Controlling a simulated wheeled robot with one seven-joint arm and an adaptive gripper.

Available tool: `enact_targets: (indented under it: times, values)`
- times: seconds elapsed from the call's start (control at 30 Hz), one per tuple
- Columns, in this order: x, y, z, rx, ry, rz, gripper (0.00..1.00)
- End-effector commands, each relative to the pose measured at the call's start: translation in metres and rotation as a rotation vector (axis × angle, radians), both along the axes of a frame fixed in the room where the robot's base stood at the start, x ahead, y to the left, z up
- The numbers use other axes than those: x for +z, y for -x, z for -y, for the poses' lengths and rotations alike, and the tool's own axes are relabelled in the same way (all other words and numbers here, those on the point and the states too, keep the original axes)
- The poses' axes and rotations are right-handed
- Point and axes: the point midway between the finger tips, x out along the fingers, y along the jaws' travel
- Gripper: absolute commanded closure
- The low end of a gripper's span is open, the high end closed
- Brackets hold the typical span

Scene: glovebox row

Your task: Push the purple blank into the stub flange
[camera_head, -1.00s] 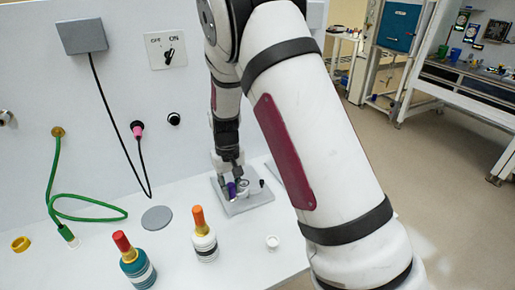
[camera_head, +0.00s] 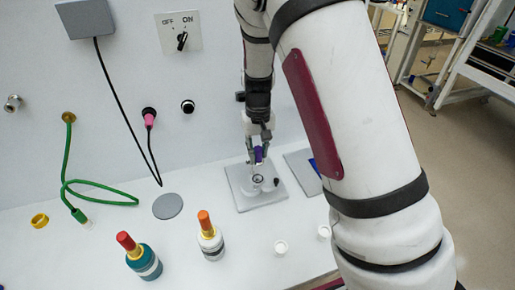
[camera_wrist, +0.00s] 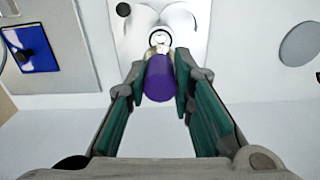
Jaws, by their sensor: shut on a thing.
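The purple blank (camera_head: 259,154) is held in my gripper (camera_head: 259,148), above the grey plate (camera_head: 243,201) at the foot of the wall. In the wrist view the purple blank (camera_wrist: 160,80) sits between both fingers of my gripper (camera_wrist: 160,72), which press on its sides. The stub flange (camera_head: 257,181) looks like a small round ring standing on the plate, just below the blank. In the wrist view a pale ring (camera_wrist: 159,36) shows just past the blank's far end. The blank appears apart from the flange; exact alignment is hard to tell.
A small black knob (camera_head: 277,183) is beside the flange. A second plate with a blue patch (camera_head: 314,166) lies to the right. A grey disc (camera_head: 168,206), orange-capped bottle (camera_head: 210,237), red-capped bottle (camera_head: 142,258) and green hose (camera_head: 100,194) are left. The wall stands close behind.

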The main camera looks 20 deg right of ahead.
Motion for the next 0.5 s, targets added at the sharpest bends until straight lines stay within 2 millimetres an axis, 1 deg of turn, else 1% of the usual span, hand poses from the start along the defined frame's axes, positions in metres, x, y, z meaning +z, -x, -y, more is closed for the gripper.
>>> enact_targets:
  times: [0.17,0.5]
  values:
    - [-0.002,0.001,0.000,-0.006,-0.001,0.000,1.00]
    - [-0.029,0.000,0.000,-0.006,0.000,-0.001,1.00]
